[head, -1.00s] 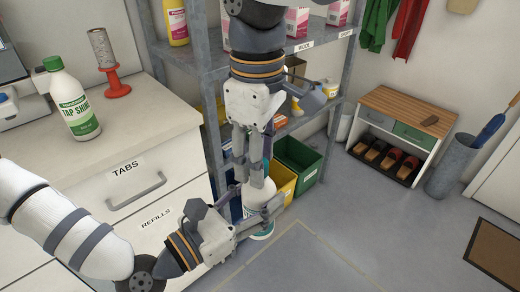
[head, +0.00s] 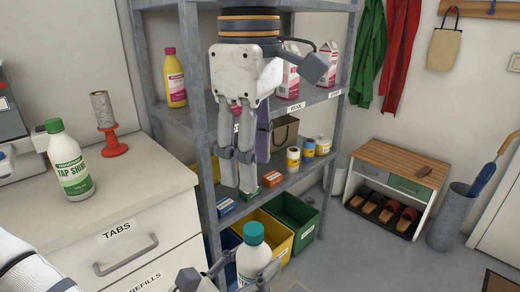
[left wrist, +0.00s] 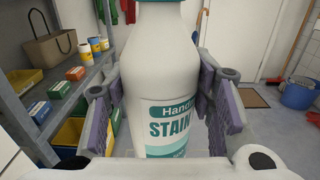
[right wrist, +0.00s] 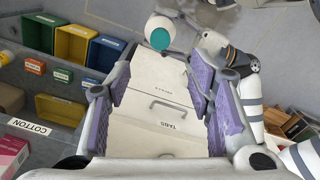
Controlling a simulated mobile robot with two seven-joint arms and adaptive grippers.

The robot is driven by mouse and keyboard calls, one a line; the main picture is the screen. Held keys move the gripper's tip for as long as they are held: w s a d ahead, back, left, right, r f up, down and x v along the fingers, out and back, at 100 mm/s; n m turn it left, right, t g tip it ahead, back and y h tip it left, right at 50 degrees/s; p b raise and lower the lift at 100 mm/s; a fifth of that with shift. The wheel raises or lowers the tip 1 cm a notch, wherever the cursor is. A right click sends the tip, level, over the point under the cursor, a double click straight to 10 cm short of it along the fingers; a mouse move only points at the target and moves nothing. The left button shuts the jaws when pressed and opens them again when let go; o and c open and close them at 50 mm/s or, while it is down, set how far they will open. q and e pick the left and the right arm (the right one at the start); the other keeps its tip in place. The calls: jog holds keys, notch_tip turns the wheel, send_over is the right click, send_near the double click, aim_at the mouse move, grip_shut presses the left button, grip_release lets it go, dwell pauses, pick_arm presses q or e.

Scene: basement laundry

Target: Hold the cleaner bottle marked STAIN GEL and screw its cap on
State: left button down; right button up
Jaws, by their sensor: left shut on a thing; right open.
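The white STAIN GEL bottle (head: 252,264) stands upright in my left gripper (head: 240,278), low in the head view. Its teal cap (head: 254,233) sits on top of the neck. In the left wrist view the bottle (left wrist: 165,75) fills the space between the two finger pads, with part of the STAIN label showing; its top is out of frame. My right gripper (head: 240,182) is open and empty above the bottle, apart from the cap. In the right wrist view the teal cap (right wrist: 160,38) shows beyond the open fingers. Whether the cap is tight cannot be seen.
A grey shelf rack (head: 200,120) with boxes and bins stands behind the grippers. A TAP SHINE bottle (head: 70,165) and a red-based spindle (head: 106,125) stand on the white cabinet (head: 130,185) at left. A shoe bench (head: 400,165) is at right; floor before it is clear.

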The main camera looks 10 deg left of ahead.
jog(key=shift+r, duration=0.1)
dwell(0.3)
jog(key=s+d+f+m+g, duration=0.15)
jog(key=d+f, duration=0.25)
jog(key=f, duration=0.7)
jog(key=s+d+f+m, duration=0.2)
jog(key=s+d+f, duration=0.15)
jog(key=f, duration=0.85)
jog(key=s+d+f+m+g, duration=0.1)
jog(key=d+f, duration=0.3)
jog(key=f, duration=0.7)
jog(key=s+d+f+m+y, duration=0.2)
jog(key=s+d+f+m, duration=0.35)
jog(key=s+f, duration=0.4)
jog(key=s+d+m+h, duration=0.2)
jog(key=s+d+m, duration=0.2)
jog(key=s+d, duration=0.6)
jog(key=s, duration=0.3)
jog(key=shift+s+f+m+t, duration=0.35)
jog(key=shift+f+m, duration=0.05)
